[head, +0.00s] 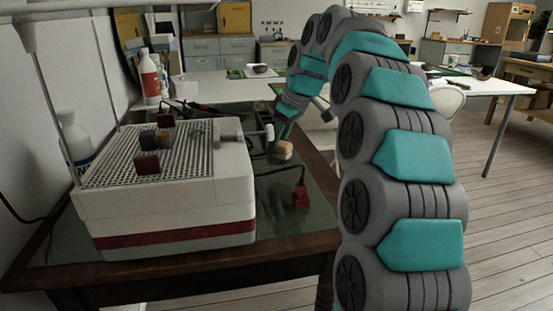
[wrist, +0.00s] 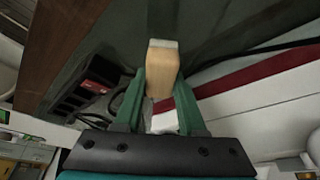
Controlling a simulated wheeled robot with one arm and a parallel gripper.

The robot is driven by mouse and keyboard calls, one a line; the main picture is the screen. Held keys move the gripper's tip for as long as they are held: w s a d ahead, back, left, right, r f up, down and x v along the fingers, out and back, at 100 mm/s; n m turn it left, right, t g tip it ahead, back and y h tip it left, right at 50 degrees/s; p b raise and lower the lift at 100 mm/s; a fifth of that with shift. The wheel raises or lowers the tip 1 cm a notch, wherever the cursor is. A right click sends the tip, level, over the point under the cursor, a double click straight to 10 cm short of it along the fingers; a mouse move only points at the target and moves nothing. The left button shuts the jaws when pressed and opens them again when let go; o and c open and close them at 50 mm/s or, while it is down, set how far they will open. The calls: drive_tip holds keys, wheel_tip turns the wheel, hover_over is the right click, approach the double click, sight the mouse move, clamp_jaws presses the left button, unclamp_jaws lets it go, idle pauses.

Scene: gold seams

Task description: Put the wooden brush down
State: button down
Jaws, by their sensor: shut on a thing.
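The wooden brush (wrist: 162,72) is a pale wooden block between the two green fingers of my gripper (wrist: 160,105) in the wrist view. My gripper is shut on it. In the head view the brush (head: 284,149) shows as a small tan block at the end of my arm, beside the right side of the white machine. My gripper (head: 283,134) is above it, over the dark table top (head: 275,215). I cannot tell whether the brush touches the table.
A white machine with a red stripe (head: 170,200) fills the left of the table, with small blocks (head: 148,164) on its grille. A red plug-like piece (head: 301,196) and black cable lie to its right. White bottles (head: 150,78) stand behind. The table's front right is mostly clear.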

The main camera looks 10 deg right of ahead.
sight(277, 171)
drive_tip(key=shift+f, duration=2.3)
drive_tip(key=shift+f, duration=0.1)
drive_tip(key=c, duration=0.5)
unclamp_jaws()
drive_tip(key=v, duration=1.1)
drive_tip(key=shift+w, duration=0.1)
drive_tip(key=shift+s+d+r, duration=0.1)
drive_tip(key=shift+s+r, duration=0.1)
drive_tip(key=shift+r, duration=0.35)
